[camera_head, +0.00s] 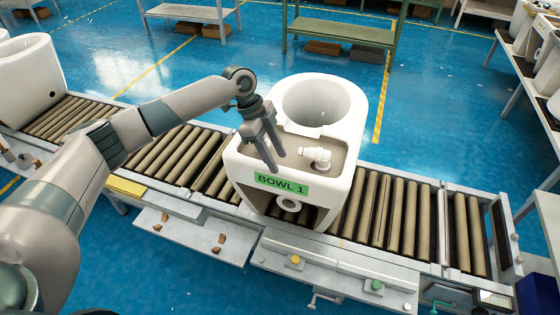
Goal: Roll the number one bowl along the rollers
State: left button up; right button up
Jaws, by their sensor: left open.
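A white toilet bowl with a green "BOWL 1" label (344,155) stands upright on the roller conveyor (396,214), near the middle of the picture. A white fitting shows in the recess at its back, and a round outlet shows below the label. My left gripper (268,152) points down over the near left part of the bowl, above its recess edge. It is open with nothing between its fingers. I cannot tell whether a finger touches the bowl. My right gripper is not in view.
Another white bowl (28,80) stands on the rollers at the far left. Bare rollers lie on both sides of bowl 1. A frame (504,234) stands at the conveyor's right end. Shelves and a green table (342,31) stand behind on the blue floor.

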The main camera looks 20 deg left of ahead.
aim_at(282, 168)
pick_arm(q)
jog(key=shift+p+x, duration=0.35)
jog(key=shift+x, duration=1.45)
grip_shut()
